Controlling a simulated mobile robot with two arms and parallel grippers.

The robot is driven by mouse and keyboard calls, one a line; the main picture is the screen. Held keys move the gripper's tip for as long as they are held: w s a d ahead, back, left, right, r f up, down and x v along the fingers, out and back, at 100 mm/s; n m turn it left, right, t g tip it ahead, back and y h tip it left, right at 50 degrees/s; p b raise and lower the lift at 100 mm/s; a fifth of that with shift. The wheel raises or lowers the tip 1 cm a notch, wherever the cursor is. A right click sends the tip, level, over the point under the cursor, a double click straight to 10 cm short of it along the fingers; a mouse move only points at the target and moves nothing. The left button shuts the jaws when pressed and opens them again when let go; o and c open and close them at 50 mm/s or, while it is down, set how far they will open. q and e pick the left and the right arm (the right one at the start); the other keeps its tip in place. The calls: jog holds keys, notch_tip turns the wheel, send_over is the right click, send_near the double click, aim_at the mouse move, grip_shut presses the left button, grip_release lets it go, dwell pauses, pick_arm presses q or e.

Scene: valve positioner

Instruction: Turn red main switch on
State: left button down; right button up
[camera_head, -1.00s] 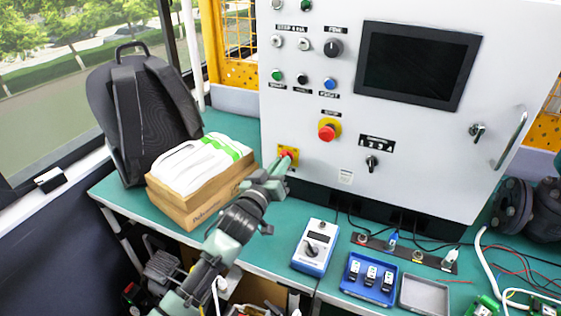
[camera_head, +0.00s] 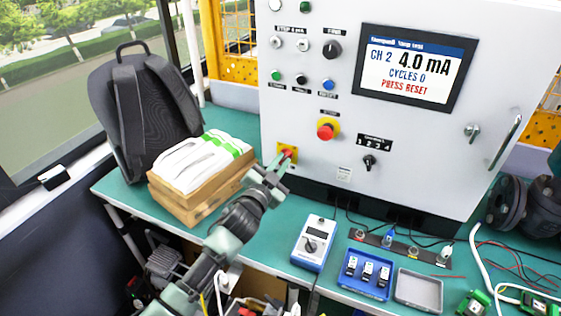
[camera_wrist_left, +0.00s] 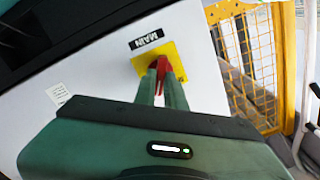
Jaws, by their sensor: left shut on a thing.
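The red main switch (camera_head: 287,153) sits on a yellow plate low on the left of the white control panel (camera_head: 400,140). In the left wrist view the red switch handle (camera_wrist_left: 162,68) shows between my fingers, in front of the yellow plate (camera_wrist_left: 178,60) by a black MAIN label (camera_wrist_left: 147,40). My left gripper (camera_head: 279,164) is shut on the red switch handle, and its fingers (camera_wrist_left: 162,85) hide part of it. The panel screen (camera_head: 408,68) is lit and reads CH 2, 4.0 mA, CYCLES 0, PRESS RESET. My right gripper is not in view.
A cardboard box with white cloths (camera_head: 200,165) stands left of my left gripper, by a black backpack (camera_head: 148,110). A red emergency button (camera_head: 326,130) is right of the switch. A calibrator (camera_head: 314,243) and blue tray (camera_head: 365,275) lie on the green table.

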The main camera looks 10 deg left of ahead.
pick_arm(q)
jog(key=shift+m, duration=1.1)
jog(key=c, duration=1.5)
grip_release()
jog(key=shift+s, duration=0.1)
jog(key=s, duration=0.2)
jog(key=s+a, duration=0.1)
jog(key=s, duration=0.4)
jog(key=shift+s+a+b, duration=0.25)
jog(key=shift+b, duration=0.05)
jog(key=shift+f, duration=0.1)
